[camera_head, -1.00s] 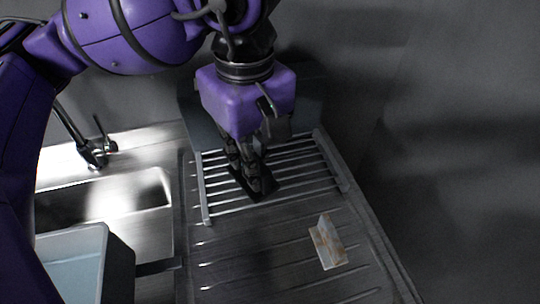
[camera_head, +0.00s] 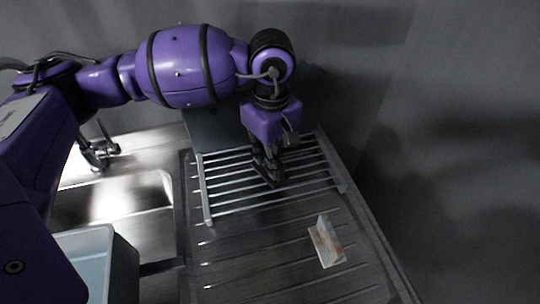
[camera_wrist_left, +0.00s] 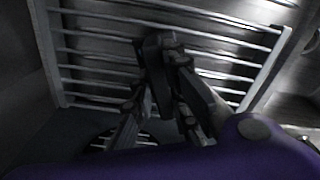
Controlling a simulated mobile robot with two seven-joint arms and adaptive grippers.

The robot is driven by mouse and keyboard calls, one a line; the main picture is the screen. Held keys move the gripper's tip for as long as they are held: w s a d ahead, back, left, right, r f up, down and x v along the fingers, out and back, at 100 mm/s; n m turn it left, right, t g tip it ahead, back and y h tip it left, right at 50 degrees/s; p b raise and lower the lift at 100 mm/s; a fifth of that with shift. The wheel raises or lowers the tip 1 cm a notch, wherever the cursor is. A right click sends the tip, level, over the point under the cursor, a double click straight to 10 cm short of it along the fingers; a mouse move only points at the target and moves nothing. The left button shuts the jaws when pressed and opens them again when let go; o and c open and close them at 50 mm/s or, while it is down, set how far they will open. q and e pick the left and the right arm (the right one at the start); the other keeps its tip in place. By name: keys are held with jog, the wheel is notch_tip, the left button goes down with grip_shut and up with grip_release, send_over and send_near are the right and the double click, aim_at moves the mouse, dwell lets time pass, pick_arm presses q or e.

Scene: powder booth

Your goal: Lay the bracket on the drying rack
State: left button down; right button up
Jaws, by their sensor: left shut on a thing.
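A drying rack of metal bars (camera_head: 213,198) lies on the ribbed drainboard. My left gripper (camera_head: 267,168) points down over the rack's middle. It is shut on a dark piece (camera_wrist_left: 158,75), seemingly a dark bracket, which shows between the fingers in the left wrist view with rack bars (camera_wrist_left: 215,75) behind it. The fingers hide part of it, and I cannot tell whether it touches the bars. A separate pale, rust-stained angle piece (camera_head: 327,242) lies on the drainboard in front of the rack. My right gripper is not in view.
A steel sink (camera_head: 110,200) with a tap (camera_head: 97,152) lies left of the drainboard. A pale blue-lined tub (camera_head: 90,250) stands at the front left. A grey wall rises behind and to the right. The drainboard in front of the rack (camera_head: 240,265) is mostly clear.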

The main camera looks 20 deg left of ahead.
pick_arm(q)
jog(key=shift+f, duration=0.2)
jog(key=c, duration=1.8)
grip_release()
jog(key=shift+o, duration=0.4)
jog(key=shift+r, duration=0.35)
notch_tip(320, 180, up, 12)
jog(key=b, duration=0.1)
jog(key=shift+f, duration=0.15)
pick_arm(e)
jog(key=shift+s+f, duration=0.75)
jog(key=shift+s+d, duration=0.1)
